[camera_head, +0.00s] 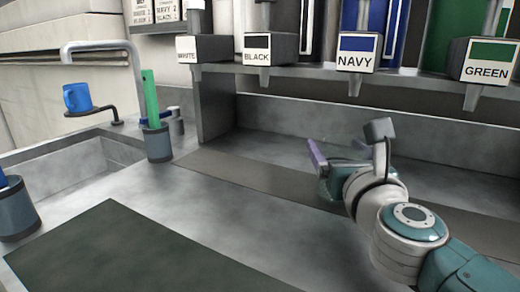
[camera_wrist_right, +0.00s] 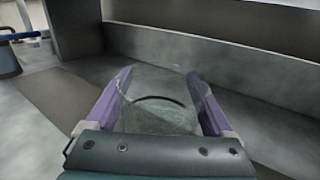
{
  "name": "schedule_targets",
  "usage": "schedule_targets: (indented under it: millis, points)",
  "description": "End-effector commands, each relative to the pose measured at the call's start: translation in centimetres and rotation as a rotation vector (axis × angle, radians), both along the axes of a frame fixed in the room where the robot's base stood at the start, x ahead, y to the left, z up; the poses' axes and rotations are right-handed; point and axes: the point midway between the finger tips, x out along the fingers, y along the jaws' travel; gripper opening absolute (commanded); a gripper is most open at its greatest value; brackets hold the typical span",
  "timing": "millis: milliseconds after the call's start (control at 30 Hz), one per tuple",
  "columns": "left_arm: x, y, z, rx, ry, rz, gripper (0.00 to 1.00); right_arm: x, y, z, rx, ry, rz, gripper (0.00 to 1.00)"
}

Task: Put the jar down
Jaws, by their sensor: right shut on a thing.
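My right gripper (camera_head: 335,156) reaches in from the right over the grey counter, below the dispensers. In the right wrist view its two purple fingers are shut on either side of a translucent grey-green jar (camera_wrist_right: 160,98). The jar has a dark curved line across it. In the head view the jar is mostly hidden by the gripper and wrist. I cannot tell whether its base touches the counter. My left gripper is not in view.
Dispensers labelled WHITE, BLACK, NAVY (camera_head: 357,52) and GREEN (camera_head: 490,62) hang above. A dark strip (camera_head: 240,172) runs along the counter. A dark green mat (camera_head: 130,255) lies front left. A grey cup with a green stick (camera_head: 157,142) and a blue mug (camera_head: 77,97) stand left.

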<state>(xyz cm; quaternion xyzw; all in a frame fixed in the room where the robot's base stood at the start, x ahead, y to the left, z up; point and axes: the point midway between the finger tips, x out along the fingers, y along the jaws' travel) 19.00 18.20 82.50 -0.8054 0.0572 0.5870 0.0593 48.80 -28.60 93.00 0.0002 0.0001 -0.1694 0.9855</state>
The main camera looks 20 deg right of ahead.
Motion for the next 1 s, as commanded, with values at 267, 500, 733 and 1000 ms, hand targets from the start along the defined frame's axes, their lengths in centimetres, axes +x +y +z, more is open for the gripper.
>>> schedule_targets:
  millis: [267,500,733,1000]
  points:
    - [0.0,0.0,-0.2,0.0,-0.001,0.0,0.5,0.0,0.0,-0.3,0.0,0.0,0.0,0.94]
    - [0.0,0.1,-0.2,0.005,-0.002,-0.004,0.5,0.0,0.0,-0.3,-0.001,0.0,0.0,1.0]
    - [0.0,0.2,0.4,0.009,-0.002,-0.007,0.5,-1.2,0.5,0.0,0.001,0.003,0.002,1.0]
    - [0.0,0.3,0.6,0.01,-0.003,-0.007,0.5,-6.6,2.3,-0.1,0.001,0.004,0.0,1.0]
